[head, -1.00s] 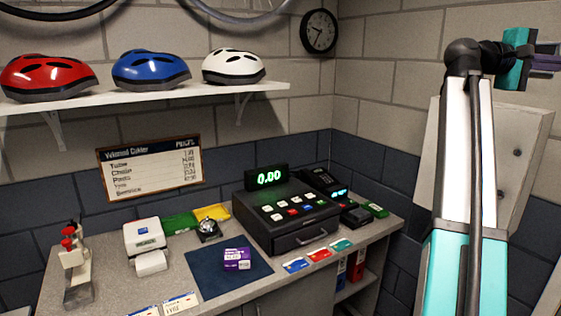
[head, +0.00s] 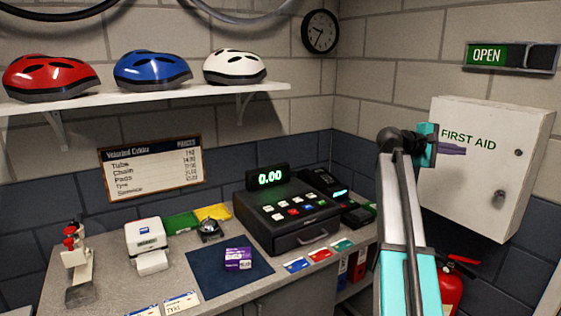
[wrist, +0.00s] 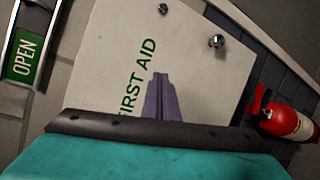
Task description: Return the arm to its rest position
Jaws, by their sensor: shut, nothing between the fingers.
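My arm rises at the right of the head view, in front of the counter's right end. My gripper (head: 453,151) is at its upper end, pointing right, in front of the white first aid cabinet (head: 487,190). In the wrist view my gripper (wrist: 158,80) shows as purple fingers, closed together with nothing held. The cabinet face (wrist: 105,70) lies beyond the fingertips and looks tilted there. I cannot tell how far the fingers are from it.
An OPEN sign (head: 511,56) hangs above the cabinet, and a red fire extinguisher (head: 451,290) is below it. The counter holds a cash register (head: 285,222), a blue mat (head: 208,281) with a purple box (head: 237,258), and a bell (head: 210,228). Helmets sit on the shelf (head: 150,101).

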